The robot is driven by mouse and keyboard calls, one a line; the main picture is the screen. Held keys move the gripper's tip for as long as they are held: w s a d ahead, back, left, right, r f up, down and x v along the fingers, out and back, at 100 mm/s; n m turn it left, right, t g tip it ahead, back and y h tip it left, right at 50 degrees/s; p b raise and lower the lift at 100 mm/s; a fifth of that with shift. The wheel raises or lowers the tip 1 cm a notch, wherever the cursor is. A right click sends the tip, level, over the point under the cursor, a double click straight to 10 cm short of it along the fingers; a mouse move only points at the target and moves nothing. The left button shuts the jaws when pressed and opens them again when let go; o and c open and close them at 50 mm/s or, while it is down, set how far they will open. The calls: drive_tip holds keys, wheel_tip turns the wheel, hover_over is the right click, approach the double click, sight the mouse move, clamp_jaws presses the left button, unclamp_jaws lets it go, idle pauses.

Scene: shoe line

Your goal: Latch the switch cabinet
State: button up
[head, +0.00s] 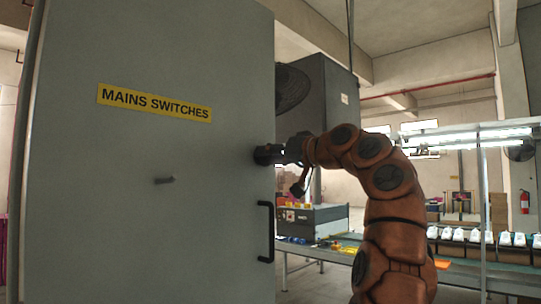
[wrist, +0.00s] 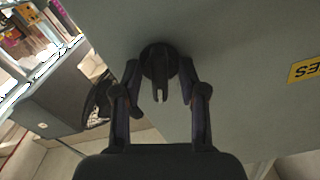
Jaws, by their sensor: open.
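The switch cabinet's grey door (head: 140,225) fills the left of the head view, with a yellow "MAINS SWITCHES" label (head: 154,102). A dark round latch (wrist: 158,62) with a narrow turning piece sits near the door's edge. My gripper (head: 280,151) is at the door's right edge, reaching in to the latch. In the wrist view my gripper (wrist: 159,70) is open, with one finger on each side of the latch. I cannot tell whether the fingers touch it. In the head view the gripper partly hides the latch.
A black bar handle (head: 266,232) is on the door below the latch, and a small grey peg (head: 165,180) sticks out mid-door. Behind are a dark cabinet with a fan (head: 291,88), a conveyor, and white shoes (head: 474,236) at the right.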

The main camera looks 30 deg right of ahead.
clamp_jaws()
idle(0.3)
drive_tip(key=shift+n+p, duration=0.35)
drive_tip(key=shift+n, duration=1.75)
